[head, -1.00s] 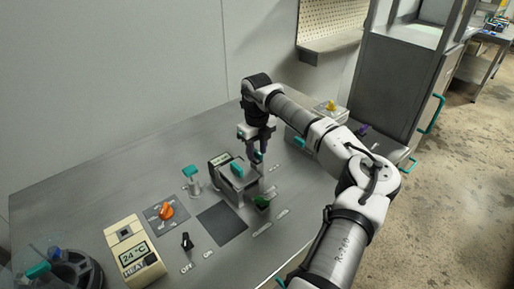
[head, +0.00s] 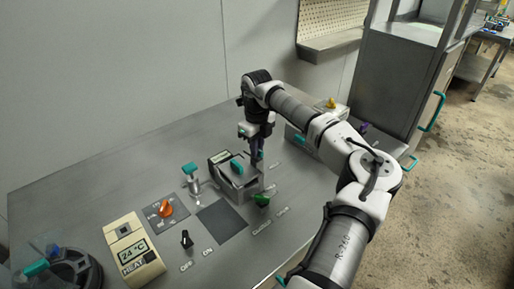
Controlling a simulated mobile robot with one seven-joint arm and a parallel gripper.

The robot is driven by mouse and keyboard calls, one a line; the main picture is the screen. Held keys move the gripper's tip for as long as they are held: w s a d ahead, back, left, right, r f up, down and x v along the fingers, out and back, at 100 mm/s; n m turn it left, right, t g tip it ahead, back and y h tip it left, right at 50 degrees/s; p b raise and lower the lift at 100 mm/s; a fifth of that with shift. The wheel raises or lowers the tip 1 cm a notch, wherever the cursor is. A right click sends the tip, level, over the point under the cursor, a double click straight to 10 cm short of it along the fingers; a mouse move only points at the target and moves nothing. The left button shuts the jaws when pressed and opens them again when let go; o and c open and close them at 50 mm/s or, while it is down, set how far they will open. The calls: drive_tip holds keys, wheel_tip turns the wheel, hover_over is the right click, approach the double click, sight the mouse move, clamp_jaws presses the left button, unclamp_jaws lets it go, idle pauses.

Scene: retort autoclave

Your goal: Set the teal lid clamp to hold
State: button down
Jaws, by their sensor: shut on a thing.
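A grey box unit (head: 240,187) with a small display stands right of the middle of the bench, with a teal handle (head: 237,166) on its top. My gripper (head: 258,160) points down at the right back side of this box. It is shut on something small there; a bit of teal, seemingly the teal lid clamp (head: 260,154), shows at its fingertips. The fingers hide most of it, so its exact setting cannot be read. Small pale labels (head: 275,165) lie on the bench just right of the box, too small to read.
A green knob (head: 262,200) sits in front of the box. Left of it are a teal-topped valve (head: 191,171), an orange knob (head: 166,208), a black switch (head: 186,239) and a cream heat display (head: 133,247). A dark round pot (head: 75,272) stands front left. The bench's back left is clear.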

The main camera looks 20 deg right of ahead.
drive_tip(key=n+b, duration=0.1)
drive_tip(key=n, duration=0.7)
drive_tip(key=shift+b, duration=0.4)
drive_tip(key=n, duration=0.4)
drive_tip(key=shift+n, duration=2)
drive_tip(key=c, duration=1.4)
unclamp_jaws()
drive_tip(key=shift+c, duration=0.2)
